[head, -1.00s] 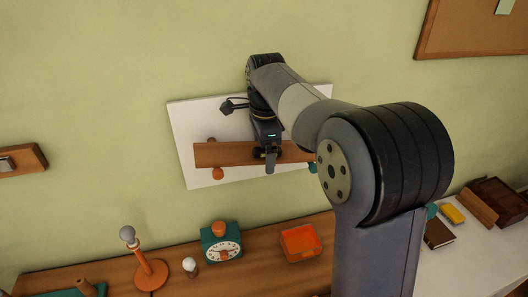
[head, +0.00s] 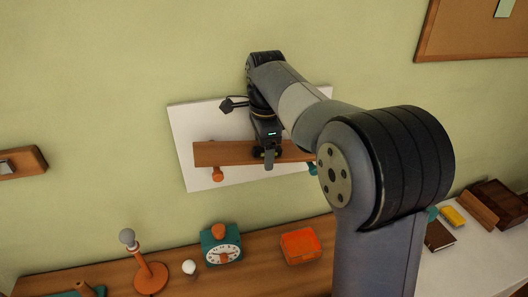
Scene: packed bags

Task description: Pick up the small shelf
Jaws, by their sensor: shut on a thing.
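The small shelf (head: 224,153) is a brown wooden plank in front of a white board (head: 190,120) on the green wall. My gripper (head: 269,158) is shut on the shelf near its middle, reaching down over it from above. An orange peg (head: 217,175) shows just below the shelf's left part, and a teal peg (head: 313,169) below its right part. I cannot tell whether the shelf touches the pegs. My arm hides part of the shelf's right end and of the board.
Below, a wooden surface holds an orange stand (head: 151,277), a white ball (head: 189,267), a teal clock (head: 221,244) and an orange tray (head: 300,260). A brown notebook (head: 438,236) and a yellow block (head: 453,216) lie at right. A wooden wall piece (head: 30,160) is at left.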

